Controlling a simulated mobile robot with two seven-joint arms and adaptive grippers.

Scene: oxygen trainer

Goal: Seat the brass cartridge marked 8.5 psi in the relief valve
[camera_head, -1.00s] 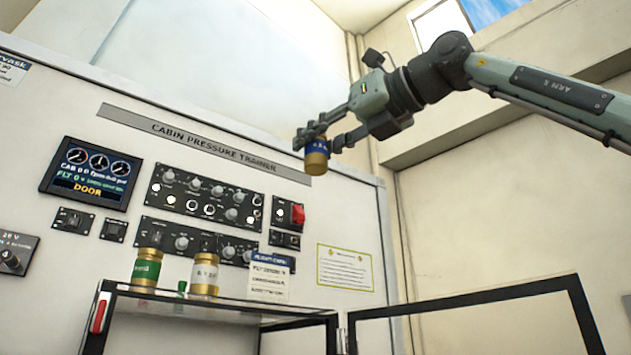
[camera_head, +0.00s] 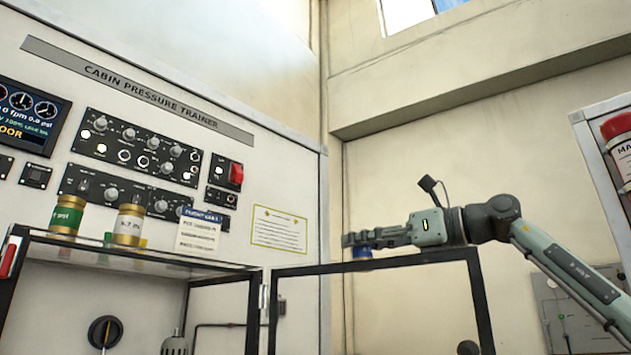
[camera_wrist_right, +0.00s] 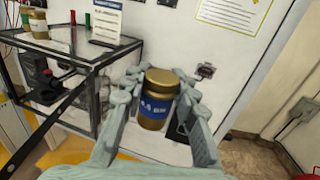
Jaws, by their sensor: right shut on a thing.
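My right gripper (camera_head: 352,241) is shut on a brass cartridge with a blue band (camera_head: 362,253). In the right wrist view the cartridge (camera_wrist_right: 156,98) stands roughly upright between the fingers, and its blue label reads what looks like 8.5 psi. The gripper holds it in the air, to the right of the cabinet in the head view. A green-banded cartridge (camera_head: 67,214) and a white-banded cartridge (camera_head: 129,224) stand on the cabinet top. I cannot make out the relief valve for sure. My left gripper is not in view.
The glass-topped cabinet (camera_head: 215,270) has a black-framed door (camera_head: 440,257) swung out to the right, close to the gripper in the head view. A black ring (camera_head: 104,332) shows inside. The trainer panel (camera_head: 290,180) stands behind. A red-topped cylinder (camera_head: 617,128) is at far right.

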